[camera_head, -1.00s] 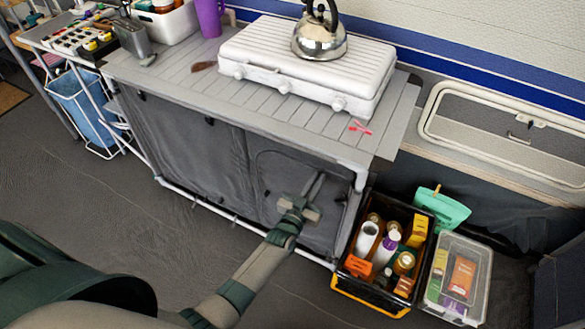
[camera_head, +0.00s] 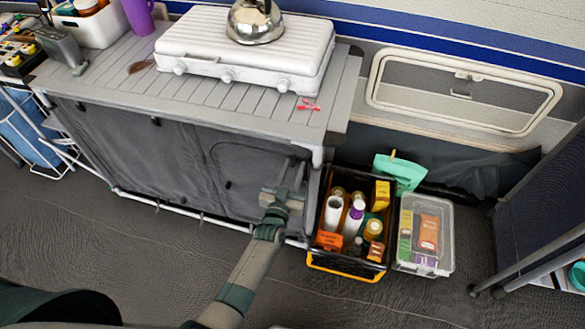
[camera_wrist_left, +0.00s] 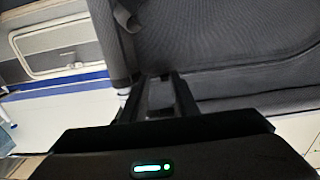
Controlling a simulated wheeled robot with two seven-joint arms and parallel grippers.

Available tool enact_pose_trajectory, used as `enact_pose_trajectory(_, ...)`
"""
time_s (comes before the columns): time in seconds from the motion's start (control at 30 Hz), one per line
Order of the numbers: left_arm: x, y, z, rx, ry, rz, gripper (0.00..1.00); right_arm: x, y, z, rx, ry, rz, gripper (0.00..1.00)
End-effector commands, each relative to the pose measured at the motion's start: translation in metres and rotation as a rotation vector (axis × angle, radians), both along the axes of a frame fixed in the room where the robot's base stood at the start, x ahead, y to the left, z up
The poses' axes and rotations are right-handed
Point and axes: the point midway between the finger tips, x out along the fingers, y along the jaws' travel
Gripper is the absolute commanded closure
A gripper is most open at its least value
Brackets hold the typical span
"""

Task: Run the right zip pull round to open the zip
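The fabric cupboard (camera_head: 175,160) under the slatted counter is dark grey. Its right-hand front panel (camera_head: 240,165) carries a curved zip line along the top and left. A small dark tab, possibly a zip pull (camera_head: 228,185), hangs on the panel's left part. My left gripper (camera_head: 291,172) is at the panel's right edge, near the corner post. Its two fingers stand apart with a gap between them. In the left wrist view the fingers (camera_wrist_left: 160,80) point at grey fabric (camera_wrist_left: 225,45); I see no pull between them. The right zip pull cannot be made out. My right gripper is out of view.
A black crate of bottles (camera_head: 315,245) and a clear lidded box (camera_head: 447,240) stand on the floor close right of the cupboard. A white stove (camera_head: 240,55) with a kettle (camera_head: 256,22) is on the counter. The floor in front is clear.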

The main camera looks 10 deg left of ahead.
Motion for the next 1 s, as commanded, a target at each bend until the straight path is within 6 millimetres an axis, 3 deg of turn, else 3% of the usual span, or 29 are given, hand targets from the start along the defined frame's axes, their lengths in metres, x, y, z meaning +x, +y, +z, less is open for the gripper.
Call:
enact_pose_trajectory(0.27,-0.003,0.002,0.0,0.001,0.0,0.001,0.73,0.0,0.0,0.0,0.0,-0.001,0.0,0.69)
enact_pose_trajectory(0.47,-0.02,0.003,-0.001,0.0,0.001,0.002,0.73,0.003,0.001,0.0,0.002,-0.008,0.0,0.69)
enact_pose_trajectory(1.0,-0.116,0.009,-0.002,0.001,0.002,0.001,0.73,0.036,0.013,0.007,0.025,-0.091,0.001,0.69)
